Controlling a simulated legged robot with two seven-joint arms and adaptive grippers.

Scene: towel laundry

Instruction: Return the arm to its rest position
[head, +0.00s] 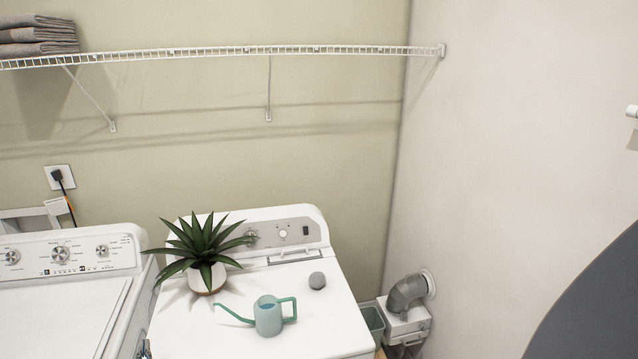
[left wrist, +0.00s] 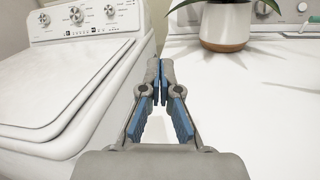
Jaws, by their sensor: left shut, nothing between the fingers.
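My left gripper (left wrist: 160,80) is in the middle of the left wrist view. Its fingertips, with blue pads, are together with nothing between them. It is in front of the gap between the washer (left wrist: 70,75) on the left and the dryer (left wrist: 260,95) on the right. A small part of it shows at the bottom of the head view (head: 146,349), by the left edge of the dryer (head: 325,325). The rest of my left arm is out of the picture. My right gripper is in neither view.
On the dryer stand a potted plant (head: 205,260), a teal watering can (head: 268,316) and a small grey round object (head: 317,280). Folded towels (head: 38,35) lie on the wire shelf (head: 220,51). A grey vent pipe (head: 405,292) is at the right. A dark rounded surface (head: 600,310) fills the lower right.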

